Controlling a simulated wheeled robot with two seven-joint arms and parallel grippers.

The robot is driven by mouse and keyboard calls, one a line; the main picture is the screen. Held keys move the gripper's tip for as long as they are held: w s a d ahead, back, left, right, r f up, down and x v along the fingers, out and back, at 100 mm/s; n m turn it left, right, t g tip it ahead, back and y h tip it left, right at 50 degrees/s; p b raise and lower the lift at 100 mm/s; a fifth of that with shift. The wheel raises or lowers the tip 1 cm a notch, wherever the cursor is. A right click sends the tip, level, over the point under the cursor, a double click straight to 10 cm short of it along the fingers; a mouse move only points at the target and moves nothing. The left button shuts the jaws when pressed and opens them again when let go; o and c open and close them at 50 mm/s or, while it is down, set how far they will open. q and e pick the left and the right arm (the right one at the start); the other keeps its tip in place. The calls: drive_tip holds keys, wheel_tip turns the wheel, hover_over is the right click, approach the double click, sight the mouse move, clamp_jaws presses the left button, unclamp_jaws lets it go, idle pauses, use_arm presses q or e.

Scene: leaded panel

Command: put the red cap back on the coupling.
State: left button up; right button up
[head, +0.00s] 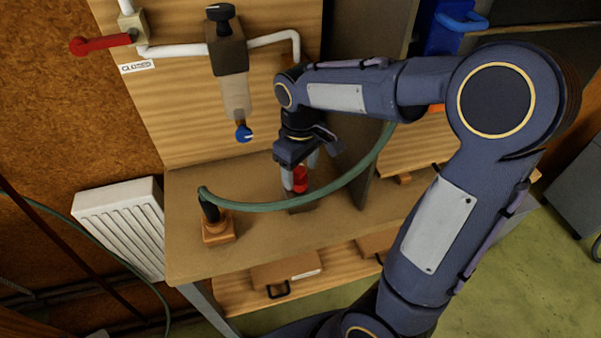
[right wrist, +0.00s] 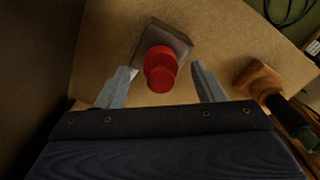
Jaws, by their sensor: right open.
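The red cap (head: 300,180) is low over the bench, between the fingers of my right gripper (head: 299,174). In the right wrist view, the red cap (right wrist: 161,67) shows as a stepped round piece over a grey block (right wrist: 178,38). The open fingers of the right gripper (right wrist: 162,78) stand on either side of it, with a gap on each side. A black coupling (head: 210,208) at the hose's left end stands upright in an orange-brown block (head: 217,232). I cannot tell whether this is the task's coupling. My left gripper is not in view.
A green hose (head: 285,205) arcs from the black coupling across the front of my right gripper. A valve unit with a blue knob (head: 243,133) hangs on the wooden back panel (head: 185,95). The bench top (head: 262,240) is clear between the block and the front edge.

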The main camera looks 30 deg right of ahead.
sight(301, 170)
wheel_tip(301, 170, up, 6)
drive_tip(key=shift+f, duration=0.1)
idle(0.5)
drive_tip(key=s+a+f+m+t+y, duration=0.1)
drive_tip(key=s+a+m+t+y, duration=0.1)
drive_tip(key=s, duration=0.6)
drive_tip(key=s+a+f+m+t+y, duration=0.1)
drive_tip(key=s+a+m+t, duration=0.1)
drive_tip(key=s, duration=0.6)
drive_tip(key=shift+s+a+f+m+t+y, duration=0.15)
drive_tip(key=shift+s+f+m+t+y, duration=0.2)
drive_tip(key=shift+m+t, duration=0.4)
drive_tip(key=shift+w, duration=0.1)
